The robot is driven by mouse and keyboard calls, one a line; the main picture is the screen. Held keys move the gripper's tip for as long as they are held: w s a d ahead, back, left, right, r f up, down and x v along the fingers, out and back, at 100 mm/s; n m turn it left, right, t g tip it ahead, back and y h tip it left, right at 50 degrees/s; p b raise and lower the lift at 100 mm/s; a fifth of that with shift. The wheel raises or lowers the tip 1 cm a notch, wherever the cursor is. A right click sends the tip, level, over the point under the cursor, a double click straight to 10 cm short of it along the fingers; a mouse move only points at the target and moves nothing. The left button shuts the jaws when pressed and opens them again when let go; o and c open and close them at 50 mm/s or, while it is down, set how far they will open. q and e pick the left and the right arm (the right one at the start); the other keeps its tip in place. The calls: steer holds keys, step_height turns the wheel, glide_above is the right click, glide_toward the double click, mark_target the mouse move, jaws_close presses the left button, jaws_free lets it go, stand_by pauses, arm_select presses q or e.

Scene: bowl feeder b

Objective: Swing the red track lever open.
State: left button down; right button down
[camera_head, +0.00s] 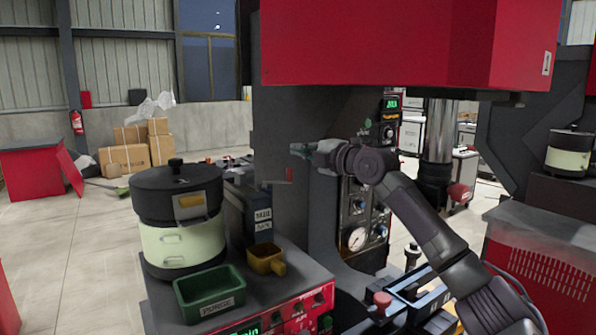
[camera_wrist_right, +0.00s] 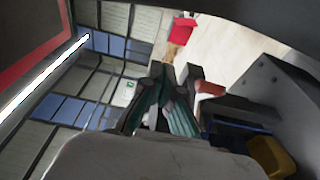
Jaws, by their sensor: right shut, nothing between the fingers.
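A small red lever (camera_head: 289,175) stands up at the top of the dark track block (camera_head: 248,215), beside the machine's dark column. In the right wrist view a red-ended lever (camera_wrist_right: 210,88) shows just right of the fingers. My right gripper (camera_head: 300,149) reaches in from the right with its fingers pointing left, slightly above the lever. Its fingers (camera_wrist_right: 165,106) are shut and hold nothing. A gap shows between gripper and lever; whether they touch at any point I cannot tell. My left gripper is not in view.
A black-lidded bowl feeder (camera_head: 178,245) stands left of the track block. A green PURGE tray (camera_head: 210,312) and a yellow scoop (camera_head: 266,261) sit in front. The red machine head (camera_head: 400,45) hangs above my right arm. A gauge panel (camera_head: 358,238) is behind it.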

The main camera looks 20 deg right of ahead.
steer(key=shift+r, duration=1.8)
steer(key=shift+f, duration=0.1)
